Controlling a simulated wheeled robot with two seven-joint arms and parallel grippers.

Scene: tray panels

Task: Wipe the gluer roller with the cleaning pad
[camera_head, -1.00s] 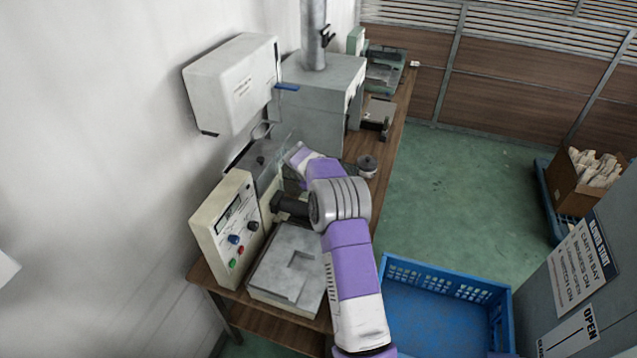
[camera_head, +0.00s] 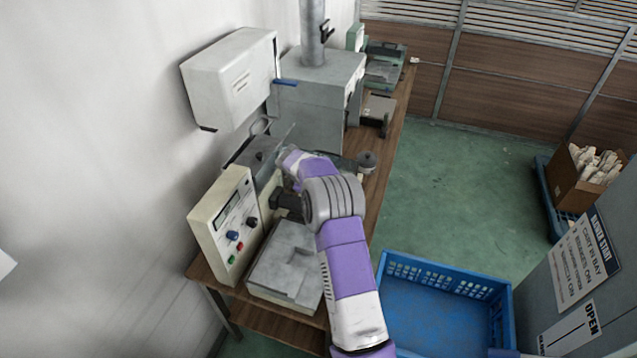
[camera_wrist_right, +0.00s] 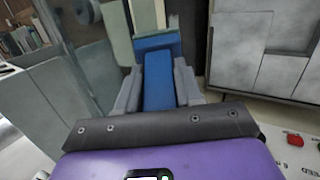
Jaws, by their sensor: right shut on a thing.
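My right gripper (camera_wrist_right: 158,78) is shut on a blue cleaning pad (camera_wrist_right: 158,42), gripping its narrow blue handle between two grey fingers. The pad's wide blue end points away from the wrist, close to pale cream parts (camera_wrist_right: 120,32) beyond it. I cannot tell whether it touches them. In the head view my right arm reaches over the bench, and its wrist covers the gripper and the pad. I cannot clearly make out the gluer roller; a grey-blue cylinder (camera_wrist_right: 86,12) shows at the upper left of the wrist view.
A cream control box (camera_head: 225,225) and a grey plate (camera_head: 287,262) stand on the wooden bench near the arm. A white dispenser (camera_head: 232,80) hangs on the wall above. A small spool (camera_head: 366,160) stands near the bench edge. A blue crate (camera_head: 430,318) lies at the right.

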